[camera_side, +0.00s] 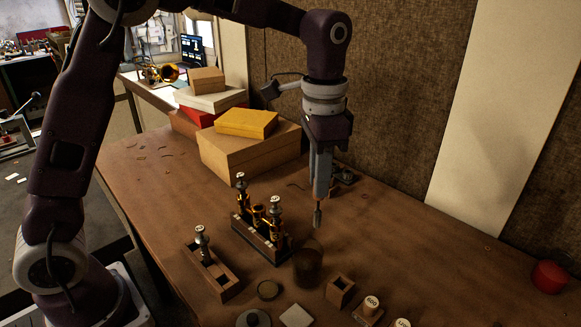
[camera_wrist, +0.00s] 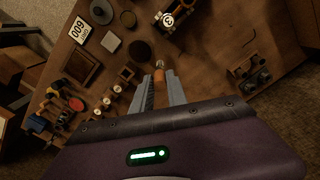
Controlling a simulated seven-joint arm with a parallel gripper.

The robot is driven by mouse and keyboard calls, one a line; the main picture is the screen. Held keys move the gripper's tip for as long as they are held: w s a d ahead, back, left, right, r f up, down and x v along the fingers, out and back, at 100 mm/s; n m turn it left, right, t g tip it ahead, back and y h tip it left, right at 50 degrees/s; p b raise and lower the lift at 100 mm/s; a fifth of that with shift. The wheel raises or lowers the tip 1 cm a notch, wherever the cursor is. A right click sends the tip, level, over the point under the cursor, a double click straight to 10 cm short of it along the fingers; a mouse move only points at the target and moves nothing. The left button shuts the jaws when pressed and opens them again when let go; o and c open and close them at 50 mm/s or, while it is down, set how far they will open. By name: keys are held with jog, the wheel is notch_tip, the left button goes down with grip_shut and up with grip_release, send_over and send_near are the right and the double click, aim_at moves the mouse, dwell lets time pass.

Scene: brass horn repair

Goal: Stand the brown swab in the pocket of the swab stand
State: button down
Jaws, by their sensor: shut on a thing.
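My gripper (camera_side: 319,196) is shut on the brown swab (camera_side: 317,217), which hangs upright below the fingers with its greyish tip down. In the wrist view my gripper (camera_wrist: 160,80) has the swab's brown part (camera_wrist: 159,75) between its fingertips. The swab is in the air above the bench, clear of everything below. The swab stand looks to be the small wooden block (camera_side: 340,291) with a dark square pocket, front right of the swab. It also shows in the wrist view (camera_wrist: 127,73), left of the fingers. Its pocket looks empty.
A dark round can (camera_side: 308,266) stands just below the swab, left of the block. A valve rack (camera_side: 262,237) and wooden tray (camera_side: 218,280) are further left. Labelled pegs (camera_side: 369,308) stand right of the block. The bench's right side is mostly clear.

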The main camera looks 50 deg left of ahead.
jog(key=s+d+r+m, duration=0.1)
jog(key=s+d+m, duration=0.1)
jog(key=d, duration=0.7)
jog(key=shift+s+d+m, duration=0.3)
jog(key=shift+s+d, duration=0.05)
jog(key=shift+s, duration=0.5)
jog(key=shift+r, duration=0.1)
jog(key=shift+f, duration=2.4)
jog(key=shift+f, duration=2.85)
jog(key=c, duration=0.9)
grip_release()
jog(key=shift+r, duration=0.1)
jog(key=shift+r, duration=3.45)
